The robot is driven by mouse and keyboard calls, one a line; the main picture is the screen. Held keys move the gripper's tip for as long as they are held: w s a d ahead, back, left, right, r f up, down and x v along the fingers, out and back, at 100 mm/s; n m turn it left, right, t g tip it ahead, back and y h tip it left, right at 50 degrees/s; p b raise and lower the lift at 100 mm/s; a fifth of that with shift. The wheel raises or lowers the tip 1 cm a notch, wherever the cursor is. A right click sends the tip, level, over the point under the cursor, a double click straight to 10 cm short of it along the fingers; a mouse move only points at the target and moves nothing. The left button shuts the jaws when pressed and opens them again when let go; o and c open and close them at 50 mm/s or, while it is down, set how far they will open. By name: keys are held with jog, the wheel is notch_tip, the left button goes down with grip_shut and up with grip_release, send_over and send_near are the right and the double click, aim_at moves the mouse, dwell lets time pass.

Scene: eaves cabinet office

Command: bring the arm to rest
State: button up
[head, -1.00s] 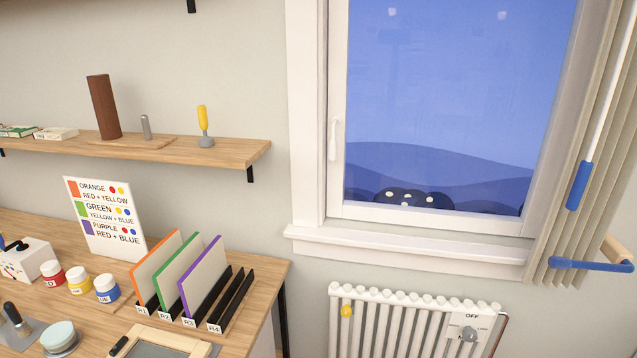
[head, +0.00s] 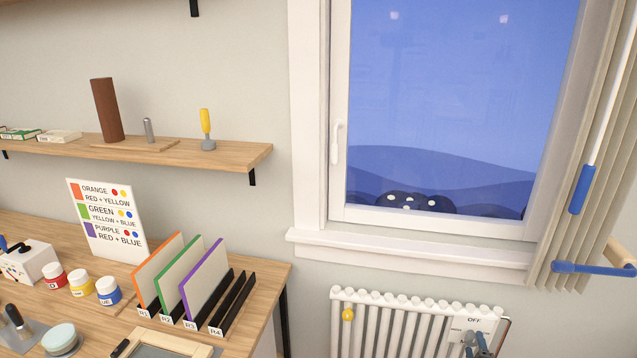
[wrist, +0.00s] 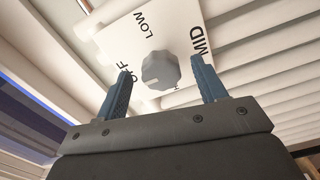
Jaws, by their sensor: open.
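My gripper (wrist: 160,70) is open in the wrist view, with its two blue fingers apart and nothing held between them. A grey faceted dial knob (wrist: 161,72) shows beyond and between the fingertips; I cannot tell whether they touch it. The knob sits on a white plate (wrist: 182,32) marked OFF, LOW and MID. In the head view my gripper's fingers (head: 477,344) show small at the bottom right, in front of the plate on the white radiator (head: 388,318), and they hide most of the knob.
The window sill (head: 410,249) is above the radiator. A beige blind (head: 590,160) with a blue-gripped wand (head: 581,190) hangs at right, near a blue bar (head: 595,269). The desk at left holds a rack (head: 222,318) with coloured-edged panels, paint jars (head: 108,291) and a colour chart (head: 106,220).

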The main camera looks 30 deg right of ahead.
jog(key=shift+x, duration=1.2)
jog(key=shift+s+a+m, duration=0.1)
jog(key=shift+m, duration=1.6)
jog(key=m, duration=0.4)
jog(key=shift+f+m, duration=0.1)
jog(key=shift+m, duration=0.2)
jog(key=m, duration=0.3)
jog(key=shift+a+m, duration=0.1)
jog(key=shift+m, duration=2)
